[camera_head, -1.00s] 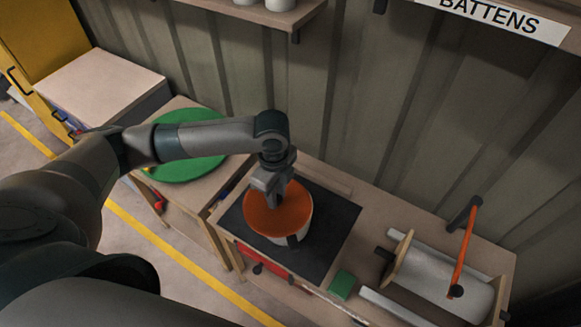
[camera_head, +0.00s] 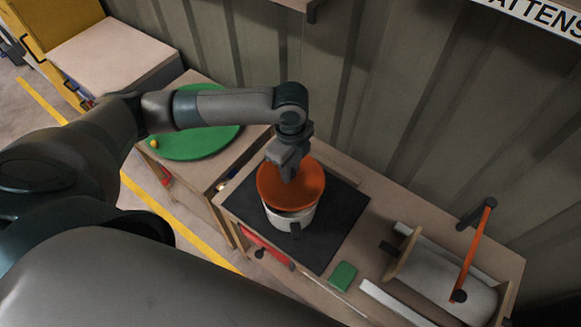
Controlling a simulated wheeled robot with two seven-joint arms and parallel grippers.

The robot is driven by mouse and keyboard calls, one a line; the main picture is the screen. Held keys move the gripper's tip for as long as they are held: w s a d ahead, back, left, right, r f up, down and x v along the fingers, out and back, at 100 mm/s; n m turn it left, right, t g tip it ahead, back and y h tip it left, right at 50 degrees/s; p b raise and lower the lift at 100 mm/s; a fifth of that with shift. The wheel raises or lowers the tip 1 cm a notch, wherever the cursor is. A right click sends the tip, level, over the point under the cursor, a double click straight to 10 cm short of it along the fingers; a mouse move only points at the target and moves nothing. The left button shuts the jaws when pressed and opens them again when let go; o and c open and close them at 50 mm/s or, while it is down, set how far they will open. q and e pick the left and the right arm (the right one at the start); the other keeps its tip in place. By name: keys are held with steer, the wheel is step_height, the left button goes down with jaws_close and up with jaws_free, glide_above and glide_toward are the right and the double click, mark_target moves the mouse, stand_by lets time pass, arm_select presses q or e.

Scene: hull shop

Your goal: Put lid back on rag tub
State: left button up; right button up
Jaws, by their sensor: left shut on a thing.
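The rag tub (camera_head: 283,220) is a pale round tub with a dark part on its front side. It stands on a black mat (camera_head: 338,225) on the bench. The orange round lid (camera_head: 300,188) is over the tub, slightly off towards the back, and some of the tub's rim and a dark gap show below its front edge. My left gripper (camera_head: 289,172) points down from above and is shut on the lid at its middle; the grip point itself is partly hidden by the fingers. The inside of the tub is hidden. My right gripper is not in view.
A green block (camera_head: 343,276) lies right of the mat, beside a white bar (camera_head: 395,303). A roll on a stand with an orange bar (camera_head: 474,250) is at the right. A green disc (camera_head: 195,142) lies on the left table. The corrugated wall stands close behind.

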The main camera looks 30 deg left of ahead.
arm_select(q)
steer(key=shift+f+b, duration=0.45)
steer(key=shift+f, duration=0.05)
step_height(320, 180, down, 3)
steer(key=b, duration=0.4)
steer(key=shift+f, duration=1.05)
steer(key=shift+p, duration=0.45)
stand_by(0.5)
steer(key=shift+p, duration=0.5)
